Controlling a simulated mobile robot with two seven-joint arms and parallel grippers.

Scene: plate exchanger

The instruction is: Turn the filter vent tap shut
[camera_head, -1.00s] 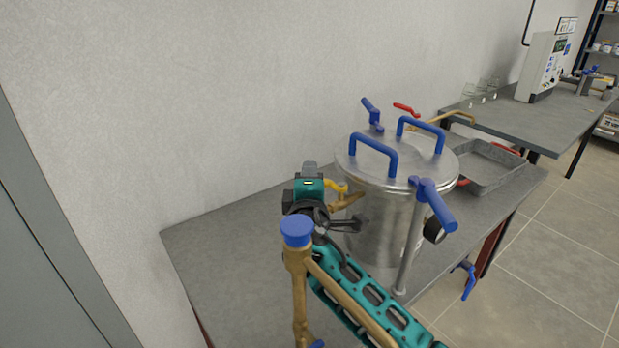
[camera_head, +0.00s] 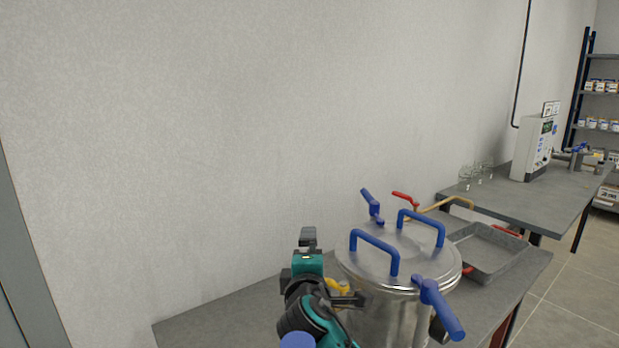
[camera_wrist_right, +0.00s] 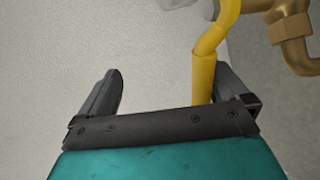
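The filter is a steel vessel (camera_head: 385,310) with a lid and blue handles on the table. A yellow tap lever (camera_head: 338,286) shows at its left side, partly hidden by my right gripper (camera_head: 348,299). In the right wrist view the yellow lever (camera_wrist_right: 206,75) runs between the fingers of my right gripper (camera_wrist_right: 165,95), close to the right-hand finger. The fingers are apart. I cannot tell whether that finger touches the lever. A brass fitting (camera_wrist_right: 292,40) is to the right of it. My left gripper is out of view.
Blue clamp levers (camera_head: 440,308) stick out from the lid. A grey tray (camera_head: 488,252) lies right of the vessel. The table's left part (camera_head: 225,325) is bare.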

